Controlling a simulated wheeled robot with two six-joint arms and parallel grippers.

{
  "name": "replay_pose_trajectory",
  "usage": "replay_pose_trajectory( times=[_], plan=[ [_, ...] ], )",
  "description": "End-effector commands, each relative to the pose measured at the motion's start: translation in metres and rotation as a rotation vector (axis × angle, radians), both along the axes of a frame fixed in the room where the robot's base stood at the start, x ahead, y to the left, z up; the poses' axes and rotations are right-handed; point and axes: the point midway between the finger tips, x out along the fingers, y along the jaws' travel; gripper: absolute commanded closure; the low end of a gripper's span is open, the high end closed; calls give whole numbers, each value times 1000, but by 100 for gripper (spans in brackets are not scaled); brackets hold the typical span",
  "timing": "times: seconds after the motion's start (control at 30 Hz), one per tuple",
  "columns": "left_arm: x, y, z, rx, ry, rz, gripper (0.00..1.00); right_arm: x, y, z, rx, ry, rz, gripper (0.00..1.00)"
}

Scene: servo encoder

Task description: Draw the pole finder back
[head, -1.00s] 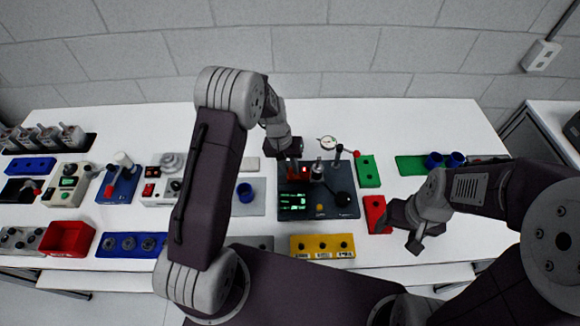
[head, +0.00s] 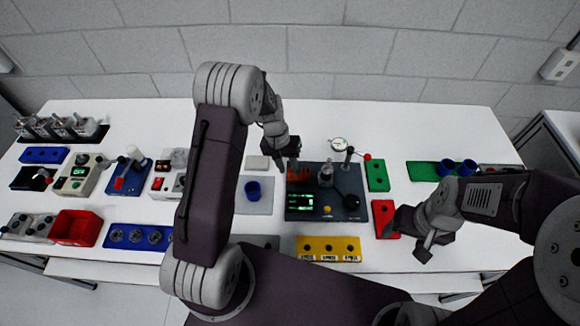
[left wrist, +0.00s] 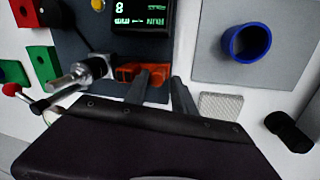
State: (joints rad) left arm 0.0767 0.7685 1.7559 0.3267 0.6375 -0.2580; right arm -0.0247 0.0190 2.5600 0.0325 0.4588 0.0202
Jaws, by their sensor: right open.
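A dark board (head: 330,213) holds a green-lit display (head: 302,201), a metal spindle (head: 326,175) and an orange-red block (head: 299,173), perhaps the pole finder; I cannot tell for sure. The block also shows in the left wrist view (left wrist: 127,73). My left gripper (head: 287,166) is above the board's back left edge, beside the block. My right gripper (head: 408,240) is open and empty, right of the board near the table's front.
A dial gauge (head: 338,144) and a red-knobbed lever (head: 366,157) stand behind the board. A blue cup (head: 253,189) on a grey plate is left of it. A green block (head: 377,176) and a red block (head: 383,217) are right, a yellow block (head: 328,248) in front.

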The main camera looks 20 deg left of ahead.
Motion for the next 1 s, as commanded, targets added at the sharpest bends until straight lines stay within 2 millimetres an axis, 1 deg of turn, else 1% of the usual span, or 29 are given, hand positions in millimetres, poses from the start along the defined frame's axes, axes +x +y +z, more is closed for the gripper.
replay_pose_trajectory(
  times=[0.47,0.57,0.8,0.9,1.0],
  plan=[
    [-1,0,1,-1,3,-1,70,0,0,-1,0,0,0,32],
    [0,2,13,-1,-1,0,70,0,0,-4,0,0,0,32],
    [-1,12,64,1,-1,0,70,0,0,-12,0,0,0,32],
    [-1,14,79,1,0,0,70,0,0,-13,0,0,0,32],
    [-2,16,87,1,2,1,70,0,0,-13,0,0,0,32]
  ],
)
